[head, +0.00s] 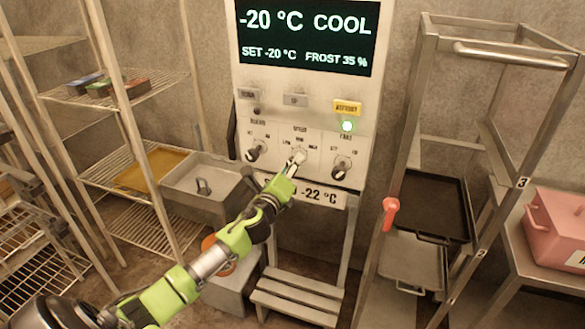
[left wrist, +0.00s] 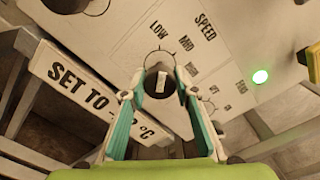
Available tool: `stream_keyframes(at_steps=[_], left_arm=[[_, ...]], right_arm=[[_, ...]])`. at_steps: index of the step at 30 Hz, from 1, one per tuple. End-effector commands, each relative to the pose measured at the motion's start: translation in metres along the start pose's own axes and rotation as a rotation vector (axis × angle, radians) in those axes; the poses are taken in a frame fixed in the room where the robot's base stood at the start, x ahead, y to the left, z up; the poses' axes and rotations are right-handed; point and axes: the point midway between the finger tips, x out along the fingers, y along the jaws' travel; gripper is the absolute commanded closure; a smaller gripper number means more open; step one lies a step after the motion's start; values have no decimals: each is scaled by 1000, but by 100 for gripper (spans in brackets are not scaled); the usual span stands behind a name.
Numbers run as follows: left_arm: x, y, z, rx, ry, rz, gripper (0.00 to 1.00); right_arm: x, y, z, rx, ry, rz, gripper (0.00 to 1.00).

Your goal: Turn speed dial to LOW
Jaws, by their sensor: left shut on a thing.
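The speed dial (left wrist: 160,82) is a round dark knob with a pale mark, under the printed word SPEED with LOW, MID and a further label around it. My left gripper (head: 298,161) reaches the panel's middle dial in the head view and largely hides it there. In the left wrist view its two teal fingers (left wrist: 153,98) stand on either side of the knob and are shut on it. The pale mark runs roughly up and down in that view; I cannot tell surely which setting it marks. My right gripper is not in view.
The control panel (head: 305,95) reads -20 °C COOL. Other dials stand to the left (head: 256,151) and right (head: 341,167) of the middle one. A sign (head: 325,196) hangs below. A wire shelf is at left, a tray rack (head: 408,150) at right.

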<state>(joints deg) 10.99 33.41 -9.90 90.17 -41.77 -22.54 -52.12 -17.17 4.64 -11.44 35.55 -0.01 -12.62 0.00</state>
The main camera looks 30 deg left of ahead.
Motion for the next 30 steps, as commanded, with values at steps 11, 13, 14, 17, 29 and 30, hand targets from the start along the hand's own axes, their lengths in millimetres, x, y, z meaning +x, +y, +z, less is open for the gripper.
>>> stream_keyframes(at_steps=[11, 13, 14, 17, 29, 30], left_arm=[[0, 1, 0, -169, -2, 1, 94], [0, 1, 1, -181, -2, 1, 94], [0, 1, 1, -185, -2, 1, 94], [0, 0, 1, -194, -2, 1, 94], [0, 0, 1, -197, -2, 1, 65], [0, 0, 1, -197, -2, 1, 55]], right_arm=[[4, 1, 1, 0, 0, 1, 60], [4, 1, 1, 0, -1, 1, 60], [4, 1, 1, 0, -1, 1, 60], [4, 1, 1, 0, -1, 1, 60], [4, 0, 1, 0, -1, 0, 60], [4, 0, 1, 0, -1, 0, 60]])
